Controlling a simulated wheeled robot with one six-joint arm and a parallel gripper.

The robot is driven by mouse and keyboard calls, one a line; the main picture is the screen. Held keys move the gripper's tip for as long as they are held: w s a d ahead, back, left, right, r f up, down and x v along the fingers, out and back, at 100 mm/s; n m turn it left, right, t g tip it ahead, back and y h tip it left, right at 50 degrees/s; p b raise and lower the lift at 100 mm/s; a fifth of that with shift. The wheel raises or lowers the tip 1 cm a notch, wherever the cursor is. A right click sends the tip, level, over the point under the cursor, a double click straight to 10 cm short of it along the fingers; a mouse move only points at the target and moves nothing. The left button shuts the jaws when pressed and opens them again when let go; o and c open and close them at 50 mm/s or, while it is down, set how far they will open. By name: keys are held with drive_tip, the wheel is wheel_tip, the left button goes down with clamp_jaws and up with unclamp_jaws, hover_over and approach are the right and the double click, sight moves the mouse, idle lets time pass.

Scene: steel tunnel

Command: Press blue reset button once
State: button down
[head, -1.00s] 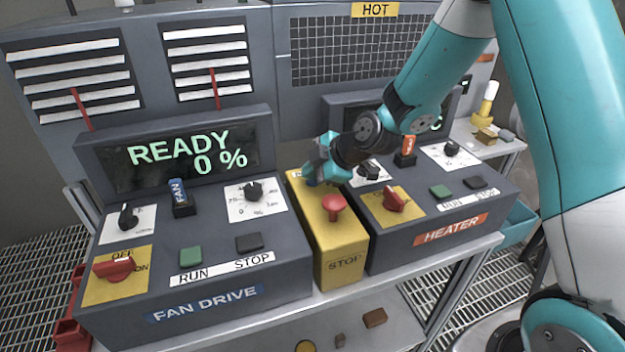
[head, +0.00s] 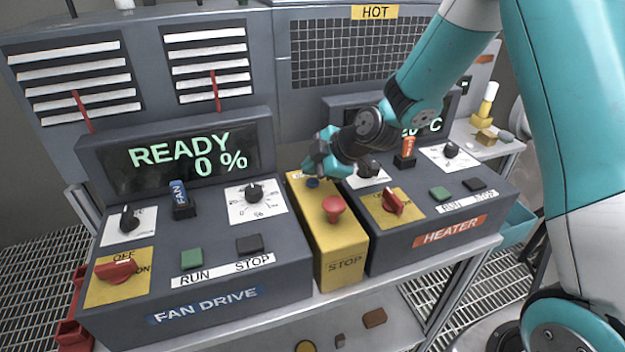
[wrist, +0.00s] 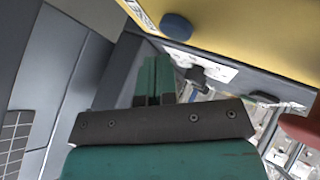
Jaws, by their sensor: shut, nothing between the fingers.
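The blue reset button (head: 313,183) is a small round cap on the top rear of the yellow stop box (head: 341,256). In the wrist view the blue button (wrist: 176,27) shows near the top, on the yellow face, apart from the fingers. My gripper (head: 312,168) is just behind and above the button in the head view, with a small gap visible. Its two fingers (wrist: 155,72) are together and empty. The red mushroom button (head: 334,208) stands in front of the blue one on the same box.
The fan drive panel (head: 205,300) is left of the yellow box, its display reading READY 0 %. The heater panel (head: 432,252) is close on the right, its display partly hidden by my arm. A mesh guard (head: 345,50) stands behind.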

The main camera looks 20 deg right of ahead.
sight(312, 182)
drive_tip(key=shift+r, duration=0.1)
drive_tip(key=shift+r+p, duration=1.35)
drive_tip(key=shift+r, duration=1.1)
drive_tip(key=s+a+r+m+g+b, duration=0.1)
drive_tip(key=s+m+g, duration=0.1)
drive_tip(key=s, duration=0.8)
drive_tip(key=s+a+r+m+g+h+b, duration=0.1)
drive_tip(key=s+m, duration=0.4)
drive_tip(key=s, duration=0.5)
drive_tip(key=s+a+r+m+g+h+b, duration=0.1)
drive_tip(key=s+a+r+m+g+b, duration=0.1)
drive_tip(key=s, duration=0.8)
drive_tip(key=shift+s+a+r+m+g+b, duration=0.15)
drive_tip(key=shift+s+r+m+g+b, duration=0.05)
drive_tip(key=shift+r+m+g+b, duration=0.6)
